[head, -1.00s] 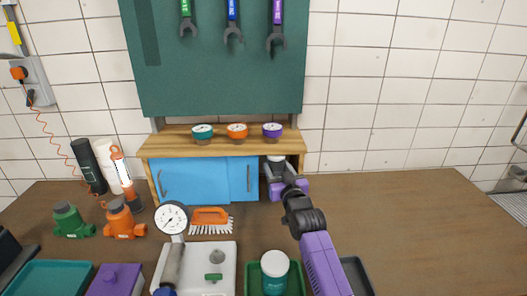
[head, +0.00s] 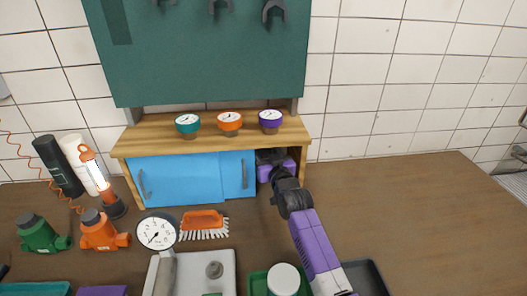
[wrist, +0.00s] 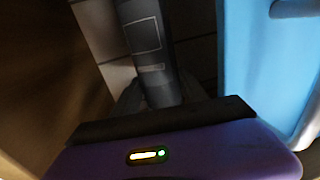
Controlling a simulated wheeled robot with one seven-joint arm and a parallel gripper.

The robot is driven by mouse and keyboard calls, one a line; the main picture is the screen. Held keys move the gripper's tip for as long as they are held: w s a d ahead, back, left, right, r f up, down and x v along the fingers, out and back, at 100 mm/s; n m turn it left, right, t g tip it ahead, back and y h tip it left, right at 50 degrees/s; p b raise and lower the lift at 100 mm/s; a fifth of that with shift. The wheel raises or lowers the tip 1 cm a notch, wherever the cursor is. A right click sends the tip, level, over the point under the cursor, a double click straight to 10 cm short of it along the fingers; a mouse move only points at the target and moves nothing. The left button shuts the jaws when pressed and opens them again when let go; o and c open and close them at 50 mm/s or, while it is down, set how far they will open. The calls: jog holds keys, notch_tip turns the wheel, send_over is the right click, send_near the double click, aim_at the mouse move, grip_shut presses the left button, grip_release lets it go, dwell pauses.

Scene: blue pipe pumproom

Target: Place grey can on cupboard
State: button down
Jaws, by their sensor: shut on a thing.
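The cupboard (head: 150,136) stands against the tiled wall, with a wooden top and blue sliding doors. Its right end is open. My gripper (head: 272,158) reaches into that open right end, beside the right blue door. In the wrist view, my gripper (wrist: 155,98) is shut on the grey can (wrist: 146,45), a dark grey cylinder with pale outlined markings. The can's far end runs out of the picture. In the head view the can is hidden by my gripper and the cupboard.
Teal, orange and purple gauges (head: 229,122) stand on the cupboard top. A blue door edge (wrist: 245,55) is close on the right in the wrist view. An orange brush (head: 203,224) and a dial gauge (head: 157,233) lie in front. The counter right of the cupboard is clear.

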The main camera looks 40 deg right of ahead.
jog(key=shift+r, duration=0.1)
jog(key=c, duration=0.9)
grip_release()
jog(key=shift+s, duration=0.15)
jog(key=b+v, duration=0.1)
jog(key=v, duration=1.1)
